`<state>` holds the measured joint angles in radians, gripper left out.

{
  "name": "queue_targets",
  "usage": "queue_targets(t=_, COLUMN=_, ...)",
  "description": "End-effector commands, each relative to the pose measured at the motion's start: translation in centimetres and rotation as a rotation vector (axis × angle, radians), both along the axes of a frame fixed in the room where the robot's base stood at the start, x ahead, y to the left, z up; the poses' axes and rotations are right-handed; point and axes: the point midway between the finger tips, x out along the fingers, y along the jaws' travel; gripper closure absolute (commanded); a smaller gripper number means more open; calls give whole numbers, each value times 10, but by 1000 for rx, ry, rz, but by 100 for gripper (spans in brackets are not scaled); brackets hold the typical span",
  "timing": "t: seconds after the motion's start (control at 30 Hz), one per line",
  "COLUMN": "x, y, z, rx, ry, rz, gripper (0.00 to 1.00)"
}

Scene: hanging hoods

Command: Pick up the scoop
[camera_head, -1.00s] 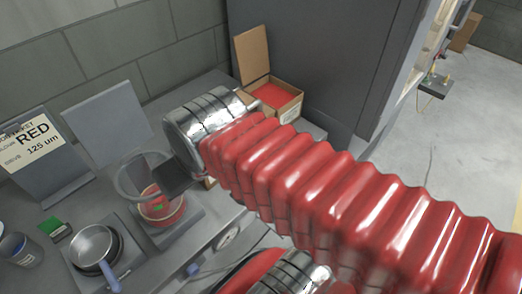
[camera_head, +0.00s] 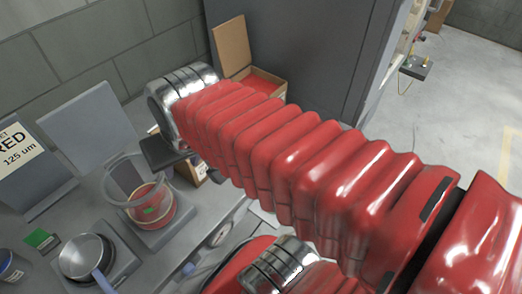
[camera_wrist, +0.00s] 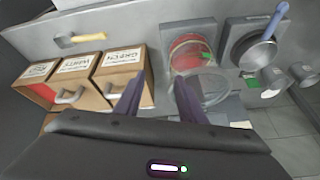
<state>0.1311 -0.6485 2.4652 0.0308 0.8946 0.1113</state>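My gripper (camera_wrist: 157,84) is open, with its two dark fingers apart and nothing between them in the wrist view. In the head view only a dark part of it (camera_head: 165,152) shows past the red arm sleeve. No scoop can be named for sure. In the wrist view, grey curved handles stand at open cardboard boxes left of my fingers, one at the nearest box (camera_wrist: 120,92) and one at the middle box (camera_wrist: 70,96); these may be scoops. A round metal pan with a blue handle (camera_head: 82,256) also shows in the wrist view (camera_wrist: 258,52).
A clear container with red contents (camera_head: 148,205) stands beside the pan on the bench; it also shows in the wrist view (camera_wrist: 190,52). An open cardboard box of red material (camera_head: 262,82) is at the back against a dark cabinet (camera_head: 300,45). Sign boards stand at the left.

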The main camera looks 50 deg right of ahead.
Motion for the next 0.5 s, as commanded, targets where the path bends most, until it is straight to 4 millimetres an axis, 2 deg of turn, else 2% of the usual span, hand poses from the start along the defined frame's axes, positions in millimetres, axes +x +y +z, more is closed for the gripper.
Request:
queue_targets(t=0.23, x=15, y=-59, z=-22, rx=127, ry=76, rz=-371, gripper=64)
queue_targets(t=0.5, x=16, y=-129, z=-51, rx=269, ry=136, rz=-783, gripper=64)
